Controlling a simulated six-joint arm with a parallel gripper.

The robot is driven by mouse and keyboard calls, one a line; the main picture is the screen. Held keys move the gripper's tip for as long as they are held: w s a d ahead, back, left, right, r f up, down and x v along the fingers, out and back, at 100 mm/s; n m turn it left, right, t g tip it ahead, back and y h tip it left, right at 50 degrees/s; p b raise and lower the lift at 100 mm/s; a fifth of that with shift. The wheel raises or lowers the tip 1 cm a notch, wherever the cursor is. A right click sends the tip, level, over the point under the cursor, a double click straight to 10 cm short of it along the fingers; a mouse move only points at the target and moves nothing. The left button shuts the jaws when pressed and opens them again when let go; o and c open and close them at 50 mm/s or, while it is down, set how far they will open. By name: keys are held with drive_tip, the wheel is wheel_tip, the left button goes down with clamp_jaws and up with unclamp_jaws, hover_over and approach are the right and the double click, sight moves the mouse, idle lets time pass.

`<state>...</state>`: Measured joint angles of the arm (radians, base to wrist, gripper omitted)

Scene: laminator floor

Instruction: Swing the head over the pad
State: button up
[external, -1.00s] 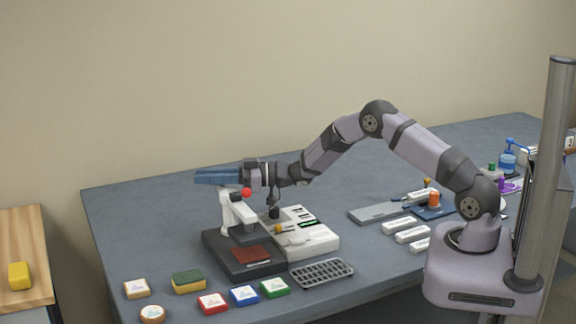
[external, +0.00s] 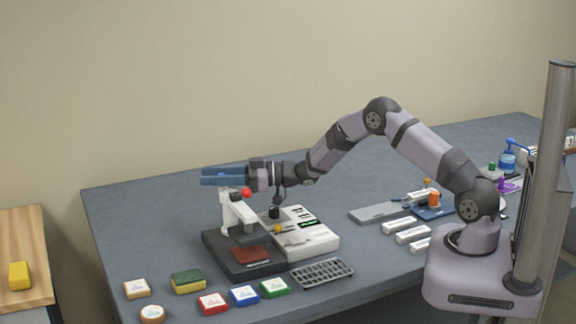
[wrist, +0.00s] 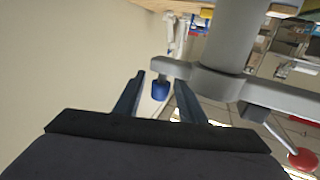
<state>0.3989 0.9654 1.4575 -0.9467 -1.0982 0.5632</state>
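The press stands on the grey bench with a white column (external: 236,215), a dark head block (external: 250,237) and a red ball knob (external: 247,193). The red-brown pad (external: 252,256) lies on its black base, in front of the head in this view. My gripper (external: 222,176) is just above the red ball, its blue fingers pointing left. In the wrist view my gripper (wrist: 158,100) is open, with a blue knob (wrist: 160,91) on a grey arm showing between or beyond the fingers. I see nothing held; contact cannot be told.
A white unit (external: 306,236) adjoins the press on the right, with a grey perforated tray (external: 322,272) in front. Coloured blocks (external: 244,295) and a sponge (external: 188,281) lie at the front left. White boxes (external: 412,234) lie nearer my base. The bench behind the press is clear.

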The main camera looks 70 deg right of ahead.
drive_tip(key=b+v, duration=0.1)
drive_tip(key=v, duration=0.4)
drive_tip(key=shift+s+d, duration=0.1)
drive_tip(key=shift+s, duration=0.15)
wheel_tip(320, 180, up, 9)
drive_tip(key=m+g+h+p, duration=0.1)
drive_tip(key=m+h+p, duration=0.3)
drive_tip(key=m+h, duration=0.15)
drive_tip(key=s+a+f+g, duration=0.3)
drive_tip(key=s+f+g, duration=0.2)
drive_tip(key=s, duration=0.8)
drive_tip(key=s+a+f+g+h+b, duration=0.1)
drive_tip(key=s+a+f+g, duration=0.3)
drive_tip(key=s, duration=1)
drive_tip(key=s+a+f+n+g, duration=0.1)
drive_tip(key=s+a+f+g, duration=0.3)
drive_tip(key=s, duration=1)
wheel_tip(320, 180, down, 4)
drive_tip(key=shift+s+a+f+g+h+b, duration=0.1)
drive_tip(key=shift+g+h+b, duration=0.2)
drive_tip(key=shift+g, duration=1)
